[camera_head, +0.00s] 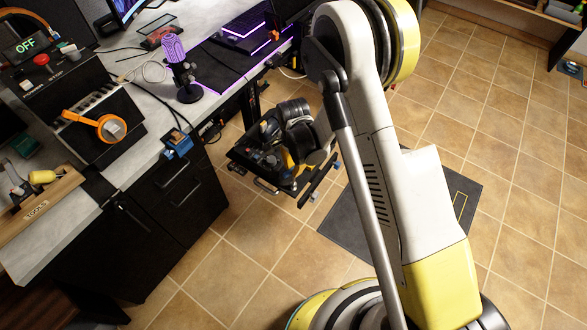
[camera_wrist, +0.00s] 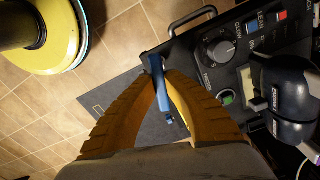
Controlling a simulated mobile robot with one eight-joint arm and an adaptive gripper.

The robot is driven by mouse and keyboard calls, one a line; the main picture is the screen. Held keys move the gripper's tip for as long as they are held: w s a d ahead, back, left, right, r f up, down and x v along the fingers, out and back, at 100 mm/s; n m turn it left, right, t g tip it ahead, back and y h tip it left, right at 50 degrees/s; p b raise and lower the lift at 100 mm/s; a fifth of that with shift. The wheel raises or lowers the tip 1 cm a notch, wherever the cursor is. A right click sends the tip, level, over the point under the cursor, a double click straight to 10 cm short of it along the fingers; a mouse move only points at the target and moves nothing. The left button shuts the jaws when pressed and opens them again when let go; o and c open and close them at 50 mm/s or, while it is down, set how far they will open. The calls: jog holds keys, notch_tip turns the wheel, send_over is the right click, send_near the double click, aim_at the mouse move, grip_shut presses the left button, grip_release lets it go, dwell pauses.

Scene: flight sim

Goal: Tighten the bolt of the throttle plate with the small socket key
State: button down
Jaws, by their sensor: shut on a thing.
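My gripper (camera_wrist: 159,80) has its two yellow fingers closed at the tips on a slim blue piece (camera_wrist: 158,70), which looks like the small socket key. The blue piece is at the edge of a black control plate (camera_wrist: 205,55) with a round dial and switches, likely the throttle plate. I cannot tell whether it touches the plate. In the head view the plate (camera_head: 255,160) stands beside the desk, and my gripper is over it, its fingers mostly hidden by the wrist. The bolt is not clearly visible.
A dark rounded lever (camera_wrist: 290,90) rises from the plate close to my right finger. The desk (camera_head: 130,75) carries a purple microphone (camera_head: 175,60), a keyboard and a box with an orange handle (camera_head: 105,127). A TOOLS board (camera_head: 40,207) lies at its left.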

jog(key=shift+r+p, duration=0.65)
jog(key=shift+r, duration=0.8)
